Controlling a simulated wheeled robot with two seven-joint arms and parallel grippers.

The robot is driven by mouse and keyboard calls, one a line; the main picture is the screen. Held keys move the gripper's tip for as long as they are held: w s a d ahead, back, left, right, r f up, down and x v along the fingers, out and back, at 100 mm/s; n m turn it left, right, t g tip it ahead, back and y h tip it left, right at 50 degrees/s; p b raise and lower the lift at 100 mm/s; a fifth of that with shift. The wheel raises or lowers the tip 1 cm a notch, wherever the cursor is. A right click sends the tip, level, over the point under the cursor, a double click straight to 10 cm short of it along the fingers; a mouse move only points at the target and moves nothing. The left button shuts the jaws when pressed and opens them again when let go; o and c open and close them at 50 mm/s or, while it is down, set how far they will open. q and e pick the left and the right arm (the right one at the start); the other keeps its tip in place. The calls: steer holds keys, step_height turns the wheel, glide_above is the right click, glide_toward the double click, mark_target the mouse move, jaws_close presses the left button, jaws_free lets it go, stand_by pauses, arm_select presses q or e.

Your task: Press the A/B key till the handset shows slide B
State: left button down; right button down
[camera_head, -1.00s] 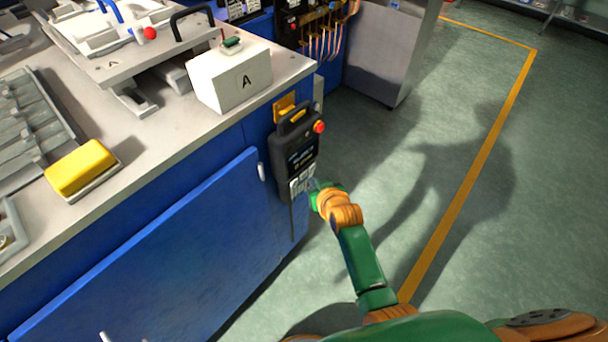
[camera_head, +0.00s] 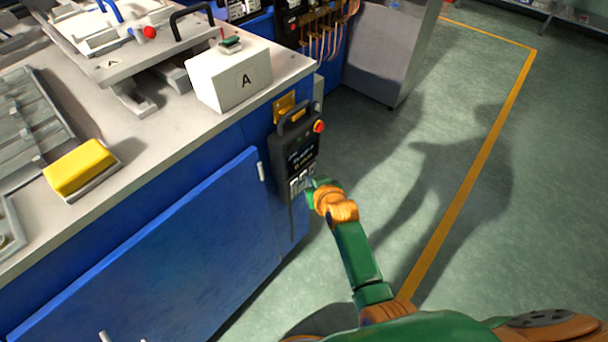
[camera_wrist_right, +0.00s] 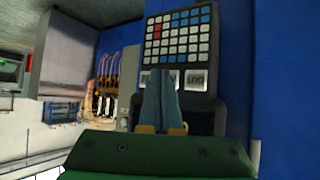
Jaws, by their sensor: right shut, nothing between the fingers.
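The black handset (camera_head: 293,150) hangs on the end of the blue bench, with a red button at its upper right and a small screen whose text is too small to read. Light keys sit at its lower end. In the right wrist view the handset (camera_wrist_right: 213,60) shows a grid of blue, white and red cells above a row of white keys. My right gripper (camera_head: 308,186) is shut and empty, its fingertips at the key row; in the wrist view the blue-grey fingers (camera_wrist_right: 160,85) cover part of that row. I cannot tell whether they touch a key. My left gripper is out of view.
A yellow block (camera_head: 80,167) lies further left. A grey cabinet (camera_head: 385,50) stands behind. The green floor to the right is clear.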

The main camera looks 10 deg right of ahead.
steer(key=shift+w+a, duration=0.15)
steer(key=shift+w, duration=0.05)
stand_by(0.6)
steer(key=shift+s+d+p, duration=0.5)
steer(key=shift+s+p, duration=0.1)
steer(key=shift+p, duration=0.05)
steer(key=s+d+p, duration=0.1)
steer(key=s, duration=0.1)
steer(key=s+d+p, duration=0.2)
